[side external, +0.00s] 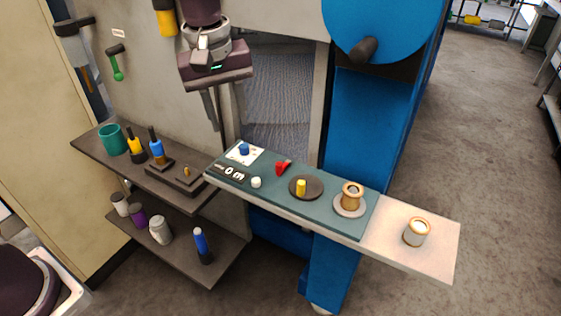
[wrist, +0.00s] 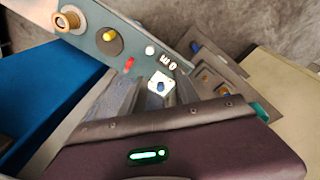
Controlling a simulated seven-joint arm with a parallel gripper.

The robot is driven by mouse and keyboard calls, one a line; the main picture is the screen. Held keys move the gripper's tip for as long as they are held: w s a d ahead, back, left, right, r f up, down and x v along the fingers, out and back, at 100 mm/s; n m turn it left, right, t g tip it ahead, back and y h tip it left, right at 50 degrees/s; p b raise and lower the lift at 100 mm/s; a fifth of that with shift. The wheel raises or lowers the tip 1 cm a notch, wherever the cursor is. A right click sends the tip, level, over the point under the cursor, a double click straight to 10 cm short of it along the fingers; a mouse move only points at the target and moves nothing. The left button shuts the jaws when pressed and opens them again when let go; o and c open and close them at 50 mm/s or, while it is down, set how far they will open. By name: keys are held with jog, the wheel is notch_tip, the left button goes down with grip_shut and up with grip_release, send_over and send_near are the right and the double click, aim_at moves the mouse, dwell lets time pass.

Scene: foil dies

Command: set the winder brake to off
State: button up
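The teal control panel (side external: 330,207) carries a blue knob (side external: 244,149) on a white marked plate, and a red lever-like handle (side external: 283,168) beside it. No readable label shows which one is the winder brake. In the wrist view the blue knob (wrist: 160,86) lies just past my fingertips, and the red handle (wrist: 129,64) is to its left. My gripper (side external: 214,126) points down, empty, above and left of the blue knob, apart from the panel. In the wrist view the fingers (wrist: 152,90) look apart, with the white plate showing between them.
The panel also holds a length display (side external: 232,172), a white button (side external: 256,182), a yellow peg on a dark disc (side external: 301,188) and a spool (side external: 351,195). Another spool (side external: 416,232) stands on the right shelf. A dark shelf (side external: 215,200) with bottles is left. A blue machine column (side external: 355,130) rises behind.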

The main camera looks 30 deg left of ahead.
aim_at(280, 164)
jog(key=w+d+f+n+y, duration=0.1)
jog(key=w+d+f+y, duration=0.2)
jog(key=w+d+f, duration=0.5)
jog(key=shift+t+y, duration=0.3)
jog(key=shift+t, duration=0.2)
jog(key=x, duration=0.2)
jog(key=s+x, duration=0.1)
jog(key=x, duration=0.4)
jog(key=shift+s+d+f, duration=0.1)
jog(key=shift+d+f, duration=0.15)
jog(key=shift+f, duration=0.3)
grip_shut()
